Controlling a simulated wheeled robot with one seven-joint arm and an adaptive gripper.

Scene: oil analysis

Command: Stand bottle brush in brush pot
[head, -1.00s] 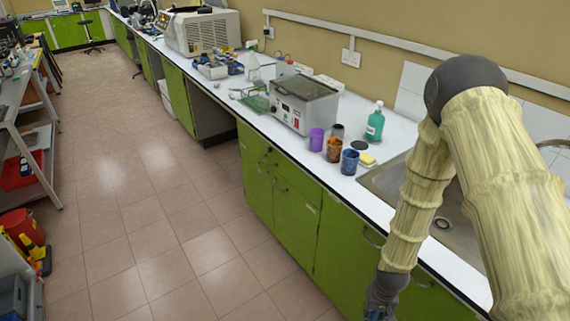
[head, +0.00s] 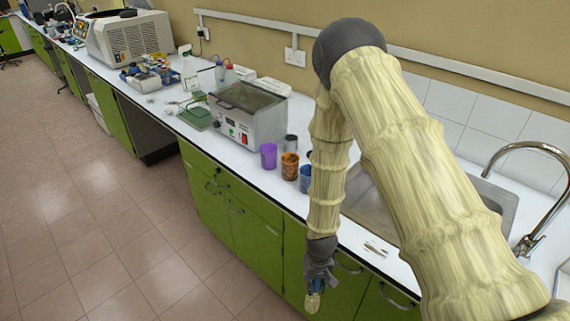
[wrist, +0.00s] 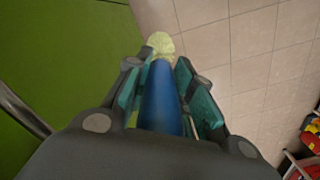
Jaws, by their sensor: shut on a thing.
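My gripper (head: 318,285) hangs in front of the green cupboards, beyond the worktop's front edge. It is shut on the bottle brush, whose blue handle (wrist: 162,100) lies between the fingers in the wrist view. Its pale yellow bristle head (wrist: 160,43) points away from the gripper, and shows low in the head view (head: 313,302). Three cups stand on the worktop left of my forearm: a purple cup (head: 268,156), an orange-brown cup (head: 289,166) and a blue cup (head: 305,178), partly hidden by my arm. I cannot tell which is the brush pot.
A dark grey container (head: 291,142) stands behind the cups, beside a boxy metal instrument (head: 248,112). A sink (head: 480,200) with a curved tap (head: 533,150) is at the right. Small pale items (head: 376,248) lie near the worktop edge. The tiled floor (head: 110,220) is clear.

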